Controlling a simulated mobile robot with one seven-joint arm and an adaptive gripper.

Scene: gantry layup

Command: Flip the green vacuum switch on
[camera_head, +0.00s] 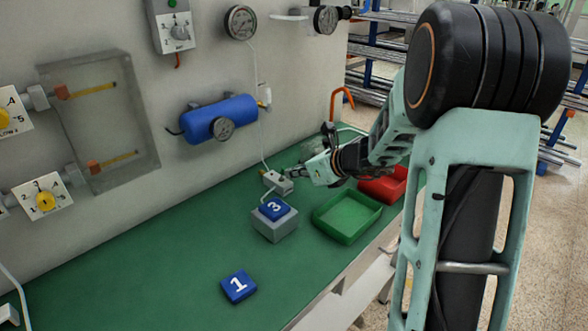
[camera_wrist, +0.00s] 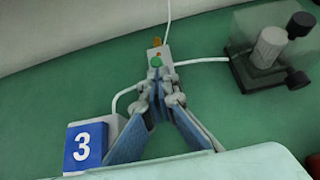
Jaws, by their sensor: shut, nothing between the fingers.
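A small grey box (camera_head: 272,179) stands on the green bench with a thin cable rising from it. In the wrist view the box (camera_wrist: 166,67) shows a round green switch piece (camera_wrist: 156,61) on top and a small orange piece behind it. My gripper (camera_head: 291,173) is at the box in the head view. In the wrist view my gripper (camera_wrist: 158,84) has its fingers together and empty, with the tips just in front of the green piece. Whether they touch it I cannot tell. The fingers hide the box's near side.
A grey block with a blue "3" plate (camera_head: 275,208) stands close in front of the box. A green tray (camera_head: 347,216) and a red tray (camera_head: 384,187) lie to the right. A clear block with dark knobs (camera_wrist: 262,62) stands behind right. A blue tank (camera_head: 217,118) hangs on the wall.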

